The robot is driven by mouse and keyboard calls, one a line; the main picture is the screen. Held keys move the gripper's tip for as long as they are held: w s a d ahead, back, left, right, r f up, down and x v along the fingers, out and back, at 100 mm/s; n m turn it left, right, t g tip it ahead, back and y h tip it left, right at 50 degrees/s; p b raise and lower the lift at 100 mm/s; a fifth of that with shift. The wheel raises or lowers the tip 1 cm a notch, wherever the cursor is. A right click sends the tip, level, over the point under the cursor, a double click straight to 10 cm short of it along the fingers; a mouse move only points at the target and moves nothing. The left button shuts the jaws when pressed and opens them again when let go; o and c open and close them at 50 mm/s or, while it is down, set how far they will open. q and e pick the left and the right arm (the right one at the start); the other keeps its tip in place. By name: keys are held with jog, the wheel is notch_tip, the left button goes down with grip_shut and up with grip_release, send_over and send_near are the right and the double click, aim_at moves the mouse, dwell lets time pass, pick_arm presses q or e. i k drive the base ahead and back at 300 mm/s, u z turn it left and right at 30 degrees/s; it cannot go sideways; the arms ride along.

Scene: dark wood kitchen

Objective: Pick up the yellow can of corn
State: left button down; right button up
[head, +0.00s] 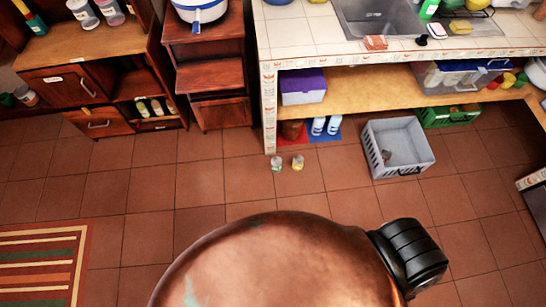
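A small yellowish can (298,163) stands on the tiled floor near the foot of the counter's left leg, in the upper middle of the head view. Its label is too small to read, so I cannot tell if it is corn. A similar small greenish-white container (277,164) stands just left of it, a short gap apart. Neither of my grippers is in view.
A grey crate (372,152) sits on the floor right of the cans, under the tiled counter (310,42). A wooden cabinet (210,75) stands to the left. A striped rug (40,265) lies at lower left. The floor (190,195) before the cans is clear.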

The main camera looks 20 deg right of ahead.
aim_at(298, 159)
jog(key=u, duration=0.05)
jog(key=i, duration=1.15)
jog(key=z, duration=0.75)
